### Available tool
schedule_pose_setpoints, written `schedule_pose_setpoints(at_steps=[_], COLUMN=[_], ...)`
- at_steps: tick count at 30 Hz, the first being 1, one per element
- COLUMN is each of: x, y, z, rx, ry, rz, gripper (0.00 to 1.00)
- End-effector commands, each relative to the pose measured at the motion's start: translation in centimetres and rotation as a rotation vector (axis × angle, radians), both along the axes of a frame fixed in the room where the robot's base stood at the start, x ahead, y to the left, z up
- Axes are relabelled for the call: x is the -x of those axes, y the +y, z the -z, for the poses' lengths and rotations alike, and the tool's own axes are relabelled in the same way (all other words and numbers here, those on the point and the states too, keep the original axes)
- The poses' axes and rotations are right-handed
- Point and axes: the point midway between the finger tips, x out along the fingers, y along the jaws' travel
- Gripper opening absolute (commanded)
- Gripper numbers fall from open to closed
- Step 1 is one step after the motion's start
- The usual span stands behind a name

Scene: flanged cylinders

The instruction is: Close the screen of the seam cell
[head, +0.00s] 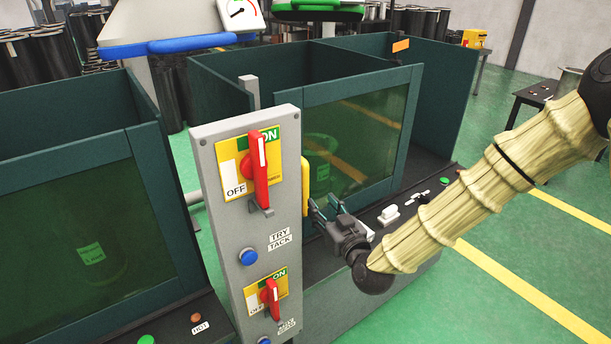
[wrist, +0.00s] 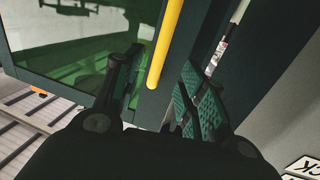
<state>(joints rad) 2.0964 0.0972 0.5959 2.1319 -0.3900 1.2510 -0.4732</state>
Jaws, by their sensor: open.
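The screen (head: 352,135) is a dark green frame with a tinted see-through pane, on the cell right of the grey switch panel. A yellow upright handle (head: 305,187) shows at its left edge, partly hidden by the panel. My gripper (head: 318,214) is open and empty, close to the handle, just right of the panel. In the wrist view the yellow handle (wrist: 166,45) reaches down towards the gap between the fingers of my gripper (wrist: 162,82). I cannot tell whether they touch. The tinted screen (wrist: 75,45) fills the upper left there.
The grey panel (head: 244,282) with red switches stands close to my gripper's left. A control ledge with a white switch (head: 388,214) lies below the screen. Another cell (head: 90,225) with a tinted pane stands at left. Green floor is clear at lower right.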

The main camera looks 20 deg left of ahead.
Motion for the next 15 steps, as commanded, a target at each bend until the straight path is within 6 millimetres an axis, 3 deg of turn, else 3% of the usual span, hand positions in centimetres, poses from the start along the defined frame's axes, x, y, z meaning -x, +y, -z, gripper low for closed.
schedule_pose_setpoints(at_steps=[3, 15], x=[-0.5, -4.4], y=[0.6, 4.1], z=[-1.4, -1.7], rx=[-0.010, -0.011], ry=[-0.028, -0.030], rz=[-0.002, -0.002], gripper=[0.41, 0.41])
